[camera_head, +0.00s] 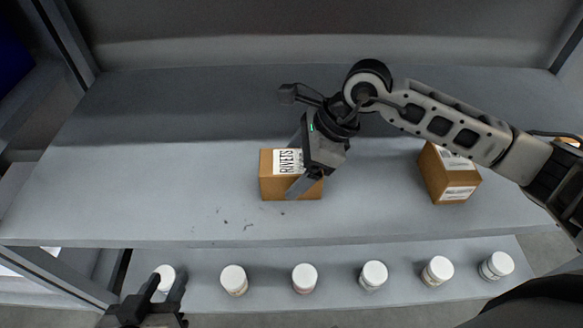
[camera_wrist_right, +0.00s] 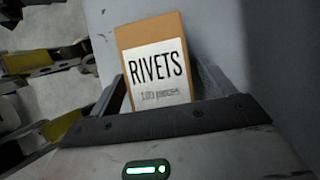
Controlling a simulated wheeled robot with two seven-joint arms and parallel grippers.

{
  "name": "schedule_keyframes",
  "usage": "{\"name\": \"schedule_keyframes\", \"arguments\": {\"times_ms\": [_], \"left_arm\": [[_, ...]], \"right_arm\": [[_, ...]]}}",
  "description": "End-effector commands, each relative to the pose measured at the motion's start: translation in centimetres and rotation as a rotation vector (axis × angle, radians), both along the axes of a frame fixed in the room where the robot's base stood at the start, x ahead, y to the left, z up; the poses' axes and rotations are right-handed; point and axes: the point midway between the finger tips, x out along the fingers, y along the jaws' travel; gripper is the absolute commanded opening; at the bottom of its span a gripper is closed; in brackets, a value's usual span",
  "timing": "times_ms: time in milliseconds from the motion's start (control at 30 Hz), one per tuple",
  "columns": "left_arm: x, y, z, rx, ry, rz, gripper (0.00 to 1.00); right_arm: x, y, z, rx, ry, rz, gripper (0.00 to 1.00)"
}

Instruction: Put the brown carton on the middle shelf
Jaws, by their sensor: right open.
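A brown carton (camera_head: 270,187) with a white RIVETS label stands on the upper visible grey shelf (camera_head: 130,200), near its front edge. My right gripper (camera_head: 297,172) is over the carton from behind and to its right. In the right wrist view the carton (camera_wrist_right: 150,40) sits between the two spread fingers of the right gripper (camera_wrist_right: 170,85), which is open. Contact cannot be told. A second brown carton (camera_head: 436,172) stands to the right, partly hidden by my right arm. My left gripper (camera_head: 163,288) is low at the left with its fingers apart and empty.
A lower shelf (camera_head: 200,290) holds a row of several white-lidded jars (camera_head: 304,278); one jar (camera_head: 165,272) is just beyond the left gripper's fingers. The upper shelf is clear left of the carton, apart from dark specks. Grey posts stand at the sides.

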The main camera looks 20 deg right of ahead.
Motion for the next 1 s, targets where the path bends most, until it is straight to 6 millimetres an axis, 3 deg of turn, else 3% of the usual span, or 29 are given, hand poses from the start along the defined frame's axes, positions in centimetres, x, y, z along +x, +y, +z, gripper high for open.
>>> {"name": "schedule_keyframes", "arguments": {"times_ms": [300,500,1000], "left_arm": [[-0.2,0.0,-0.4,0.003,0.012,0.000,0.36],[-0.1,0.0,-0.4,0.002,0.012,0.000,0.36],[-0.1,0.0,-0.3,0.002,0.010,0.000,0.36]], "right_arm": [[-0.9,-3.4,6.0,-0.002,-0.004,-0.002,0.82],[-1.3,-4.6,8.3,-0.001,-0.001,-0.001,0.82],[-1.4,-4.9,8.8,-0.001,0.001,0.000,0.82]]}}
